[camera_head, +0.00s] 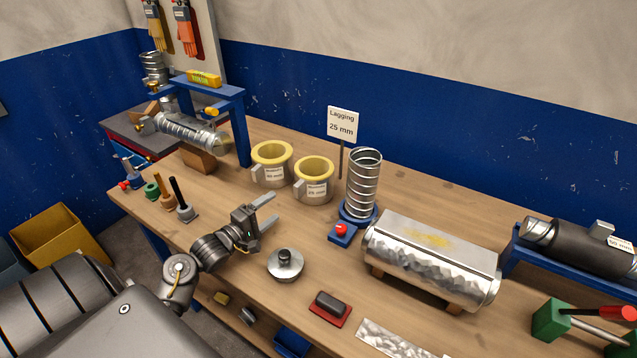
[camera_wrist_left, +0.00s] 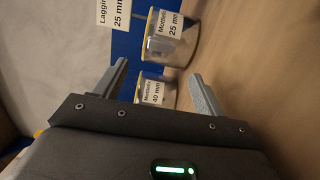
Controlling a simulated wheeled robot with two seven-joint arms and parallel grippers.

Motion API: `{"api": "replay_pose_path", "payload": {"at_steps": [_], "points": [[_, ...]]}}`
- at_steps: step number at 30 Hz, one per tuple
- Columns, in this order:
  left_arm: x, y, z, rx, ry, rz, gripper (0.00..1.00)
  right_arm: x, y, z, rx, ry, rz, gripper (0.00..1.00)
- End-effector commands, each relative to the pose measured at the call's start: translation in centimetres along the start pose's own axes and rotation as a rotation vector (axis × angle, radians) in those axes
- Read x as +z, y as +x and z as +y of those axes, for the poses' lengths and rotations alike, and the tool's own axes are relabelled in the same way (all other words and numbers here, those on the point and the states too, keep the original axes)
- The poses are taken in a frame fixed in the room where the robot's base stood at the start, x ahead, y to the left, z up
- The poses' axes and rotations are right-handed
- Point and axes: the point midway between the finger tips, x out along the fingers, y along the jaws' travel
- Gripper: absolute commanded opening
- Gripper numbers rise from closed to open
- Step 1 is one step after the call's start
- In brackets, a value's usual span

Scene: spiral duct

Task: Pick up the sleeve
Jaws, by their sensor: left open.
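Two short silver sleeves with thick yellow linings and white labels stand upright on the bench. The left one (camera_head: 271,176) seems to read 40 mm; the right one (camera_head: 314,188) reads 25 mm. In the left wrist view, the 25 mm sleeve (camera_wrist_left: 170,50) is at the top and the 40 mm sleeve (camera_wrist_left: 143,92) is below it, partly cut off by my gripper. My left gripper (camera_head: 272,209) is open and empty in front of both sleeves, its fingers pointing towards them, apart from them. My right gripper is not in view.
A sign (camera_head: 342,124) reading Lagging 25 mm stands behind the sleeves. A spiral duct (camera_head: 364,180) stands right of them. A foil-clad casing (camera_head: 432,262) lies further right. A round metal piece (camera_head: 285,266) sits right of my wrist. A blue stand (camera_head: 240,125) rises behind left.

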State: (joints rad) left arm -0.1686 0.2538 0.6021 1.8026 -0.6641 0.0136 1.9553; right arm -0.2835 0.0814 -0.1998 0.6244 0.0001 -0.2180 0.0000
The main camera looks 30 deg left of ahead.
Motion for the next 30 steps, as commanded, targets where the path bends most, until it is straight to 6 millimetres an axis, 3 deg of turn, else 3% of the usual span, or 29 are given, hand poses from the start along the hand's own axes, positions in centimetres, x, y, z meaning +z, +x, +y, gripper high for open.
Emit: {"api": "replay_pose_path", "payload": {"at_steps": [3, 6, 12, 18, 30], "points": [[-0.3, 0.7, 0.3, 0.001, 0.001, 0.007, 0.71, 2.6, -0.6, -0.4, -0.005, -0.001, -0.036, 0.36], [-0.4, 2.2, 0.3, 0.001, 0.0, 0.009, 0.71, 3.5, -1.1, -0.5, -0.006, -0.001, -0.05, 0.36], [-0.4, 4.8, 0.2, -0.001, 0.002, 0.009, 0.71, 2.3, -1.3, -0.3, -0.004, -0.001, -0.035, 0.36], [-0.3, 5.3, 0.1, -0.002, 0.004, 0.007, 0.71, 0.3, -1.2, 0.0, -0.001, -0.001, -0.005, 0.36], [-0.3, 10.2, -0.1, -0.002, 0.003, 0.006, 0.71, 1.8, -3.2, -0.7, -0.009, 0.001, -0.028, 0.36]]}}
